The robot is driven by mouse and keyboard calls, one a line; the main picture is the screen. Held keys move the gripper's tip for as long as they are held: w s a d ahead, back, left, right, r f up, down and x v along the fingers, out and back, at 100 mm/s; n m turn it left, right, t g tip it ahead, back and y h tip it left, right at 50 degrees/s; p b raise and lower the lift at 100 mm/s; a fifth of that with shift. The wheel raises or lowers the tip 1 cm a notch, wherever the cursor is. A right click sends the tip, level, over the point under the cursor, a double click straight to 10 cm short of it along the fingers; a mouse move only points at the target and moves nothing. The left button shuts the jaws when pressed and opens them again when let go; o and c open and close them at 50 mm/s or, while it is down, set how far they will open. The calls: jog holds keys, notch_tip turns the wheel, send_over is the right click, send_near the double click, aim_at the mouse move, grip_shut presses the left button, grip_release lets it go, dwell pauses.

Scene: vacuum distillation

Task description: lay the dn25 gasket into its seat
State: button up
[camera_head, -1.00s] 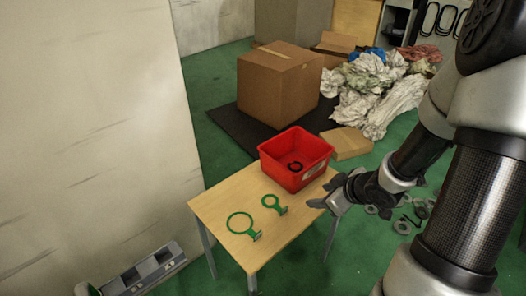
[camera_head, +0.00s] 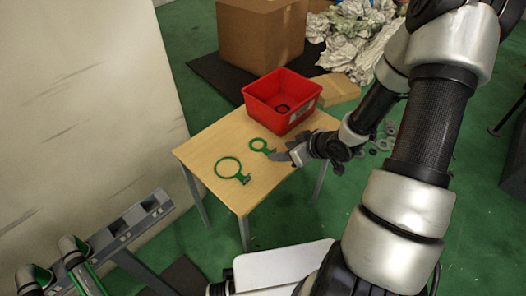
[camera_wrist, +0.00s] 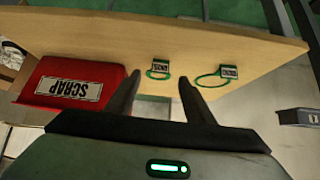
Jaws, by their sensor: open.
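A small green ring with a tag (camera_head: 259,145) and a larger green ring with a tag (camera_head: 228,167) lie flat on the wooden table. Their tags are too small to read, so I cannot tell for certain which is the dn25 gasket. My gripper (camera_head: 285,157) is open and empty, just right of the small ring at the table's right edge. In the wrist view, the small ring (camera_wrist: 148,74) shows beyond and between the open fingertips (camera_wrist: 158,80), apart from them. The larger ring (camera_wrist: 198,80) is right of it there. I cannot make out the seat.
A red bin (camera_head: 262,103) marked SCRAP in the wrist view (camera_wrist: 80,72) stands on the table (camera_head: 205,150), with a dark ring inside. A grey rack with green-trimmed fittings (camera_head: 110,235) is at lower left. A carton (camera_head: 262,35) and crumpled sheets lie behind.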

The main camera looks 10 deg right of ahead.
aim_at(276, 151)
jog(key=b+x, duration=0.2)
jog(key=x, duration=0.3)
jog(key=shift+f+b, duration=0.25)
jog(key=shift+b, duration=0.05)
jog(key=shift+r, duration=0.1)
jog(key=c, duration=1.1)
